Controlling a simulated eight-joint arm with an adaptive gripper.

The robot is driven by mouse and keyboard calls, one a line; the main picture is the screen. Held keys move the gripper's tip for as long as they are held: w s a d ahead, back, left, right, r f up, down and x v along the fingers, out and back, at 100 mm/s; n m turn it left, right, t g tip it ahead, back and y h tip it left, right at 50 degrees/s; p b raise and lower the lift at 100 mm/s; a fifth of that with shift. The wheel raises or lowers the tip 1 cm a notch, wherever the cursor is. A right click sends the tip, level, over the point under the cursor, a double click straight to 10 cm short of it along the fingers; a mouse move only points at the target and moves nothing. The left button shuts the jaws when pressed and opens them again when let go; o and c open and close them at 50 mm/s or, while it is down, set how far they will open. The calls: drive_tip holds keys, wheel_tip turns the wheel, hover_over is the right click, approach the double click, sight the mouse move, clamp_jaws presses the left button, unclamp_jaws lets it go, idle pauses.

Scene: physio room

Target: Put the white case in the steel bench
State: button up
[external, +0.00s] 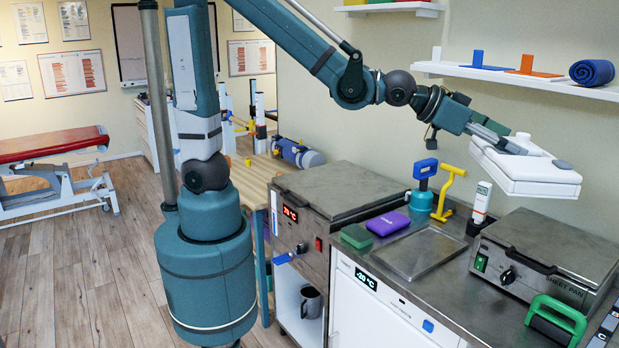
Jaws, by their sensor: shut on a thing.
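The white case (530,172) is a flat box with rounded edges, held in the air at the right of the external view. My gripper (493,136) is shut on its upper left side; the exact contact of the fingertips is partly hidden. The case is slightly tilted and hangs above the right part of the steel bench (455,276), apart from it. The bench has a grey metal top with a shallow square tray area (416,251) in its middle.
A purple case (388,223) and a green block (356,236) lie left of the tray area. A blue-and-teal tool (422,187), a yellow handle (447,194) and a white meter (481,206) stand behind it. Lidded steel units (548,255) flank it. A shelf (520,80) is above.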

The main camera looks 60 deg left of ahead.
drive_tip(key=s+d+f+b, duration=0.2)
drive_tip(key=s+f, duration=0.3)
drive_tip(key=f, duration=0.3)
drive_tip(key=s+d+f+b, duration=0.2)
drive_tip(key=s+f+b, duration=0.3)
drive_tip(key=f, duration=0.3)
drive_tip(key=shift+s+f+m+h, duration=0.25)
drive_tip(key=shift+s+m+h, duration=0.05)
drive_tip(key=shift+s, duration=0.4)
drive_tip(key=shift+d, duration=0.1)
drive_tip(key=shift+f, duration=0.1)
wheel_tip(320, 180, down, 14)
drive_tip(key=b, duration=0.4)
drive_tip(key=shift+f+b, duration=0.6)
drive_tip(key=shift+f, duration=1.25)
drive_tip(key=shift+f, duration=0.2)
drive_tip(key=o, duration=1.1)
